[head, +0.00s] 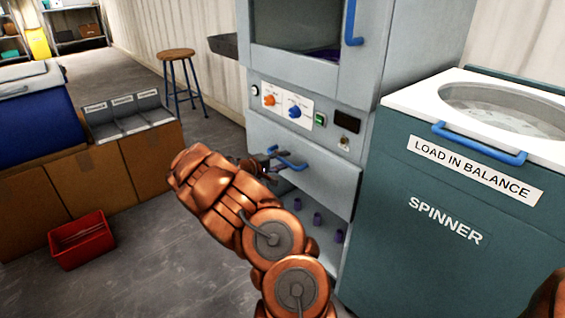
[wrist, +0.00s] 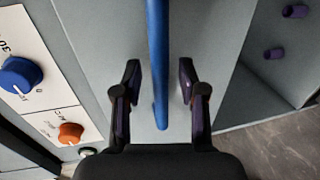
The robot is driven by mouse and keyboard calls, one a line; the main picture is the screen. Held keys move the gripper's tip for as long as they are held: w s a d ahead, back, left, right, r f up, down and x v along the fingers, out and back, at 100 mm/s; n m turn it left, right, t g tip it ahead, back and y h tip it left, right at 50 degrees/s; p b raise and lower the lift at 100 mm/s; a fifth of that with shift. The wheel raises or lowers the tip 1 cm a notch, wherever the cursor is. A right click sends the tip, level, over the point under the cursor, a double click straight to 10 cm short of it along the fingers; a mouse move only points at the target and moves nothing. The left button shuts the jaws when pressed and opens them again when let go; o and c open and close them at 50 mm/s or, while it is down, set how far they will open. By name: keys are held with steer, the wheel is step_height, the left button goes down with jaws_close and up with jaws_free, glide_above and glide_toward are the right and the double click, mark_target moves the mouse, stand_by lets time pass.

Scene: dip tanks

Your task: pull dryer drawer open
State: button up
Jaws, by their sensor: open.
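The dryer (head: 265,80) is a light grey cabinet in the head view. Its drawer front (head: 328,178), below the control panel, looks closed and carries a blue bar handle (head: 291,163). My gripper (head: 272,160) is at this handle, partly hidden behind my copper-coloured arm. In the wrist view the handle (wrist: 158,50) runs between the two dark fingers of my open gripper (wrist: 159,78). A gap shows on each side, and neither finger appears to touch the bar. The drawer front (wrist: 112,30) lies behind it.
The control panel (head: 286,105) has orange and blue knobs. An upper door handle (head: 352,25) is above. Purple pegs (head: 317,219) stand in the recess below. The teal spinner (head: 400,200) is close on the right.

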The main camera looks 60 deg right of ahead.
steer(key=shift+d, duration=0.2)
jaws_close()
stand_by(0.3)
stand_by(0.3)
